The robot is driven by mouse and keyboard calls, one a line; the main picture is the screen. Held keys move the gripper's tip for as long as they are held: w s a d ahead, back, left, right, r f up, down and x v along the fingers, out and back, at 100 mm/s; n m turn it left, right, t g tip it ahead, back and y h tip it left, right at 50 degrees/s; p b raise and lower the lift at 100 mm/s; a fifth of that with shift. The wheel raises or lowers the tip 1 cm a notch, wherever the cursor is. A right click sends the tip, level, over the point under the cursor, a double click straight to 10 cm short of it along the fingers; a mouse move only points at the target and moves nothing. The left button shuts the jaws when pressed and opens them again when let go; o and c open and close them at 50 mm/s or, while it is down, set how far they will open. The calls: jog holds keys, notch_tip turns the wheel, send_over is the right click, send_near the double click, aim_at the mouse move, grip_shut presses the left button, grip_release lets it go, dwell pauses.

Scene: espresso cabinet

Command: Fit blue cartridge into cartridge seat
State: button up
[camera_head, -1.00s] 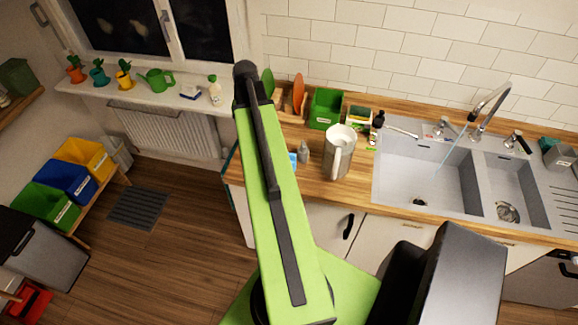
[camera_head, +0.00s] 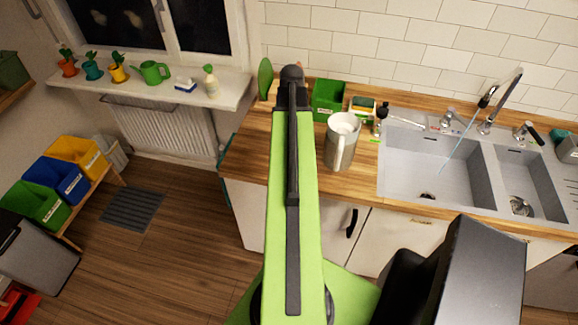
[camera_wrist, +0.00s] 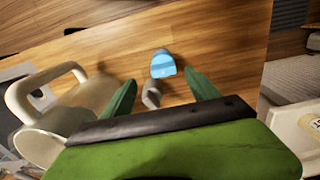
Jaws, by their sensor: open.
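The blue cartridge (camera_wrist: 162,66) is on the wooden worktop in the wrist view, ahead of and between my fingertips. A small grey object (camera_wrist: 151,94) is close to it, on the near side, between my fingers. My gripper (camera_wrist: 161,80) has two green fingers spread apart with nothing held between them. In the head view my green arm reaches over the worktop and hides the cartridge and the gripper's fingers. I cannot make out the cartridge seat in either view.
A pale jug (camera_head: 341,140) stands right of my arm; it is close left of my fingers in the wrist view (camera_wrist: 58,115). A green bin (camera_head: 328,100) is behind it. The sink (camera_head: 430,170) is further right. The worktop (camera_head: 257,145) left of my arm is clear.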

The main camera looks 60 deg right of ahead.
jog(key=f+b, duration=0.3)
jog(key=f, duration=0.1)
jog(key=f+b, duration=0.4)
jog(key=shift+w+f, duration=0.2)
jog(key=shift+f, duration=0.15)
jog(key=shift+r, duration=0.2)
grip_shut()
jog(key=shift+r+p, duration=0.15)
jog(key=shift+p, duration=0.15)
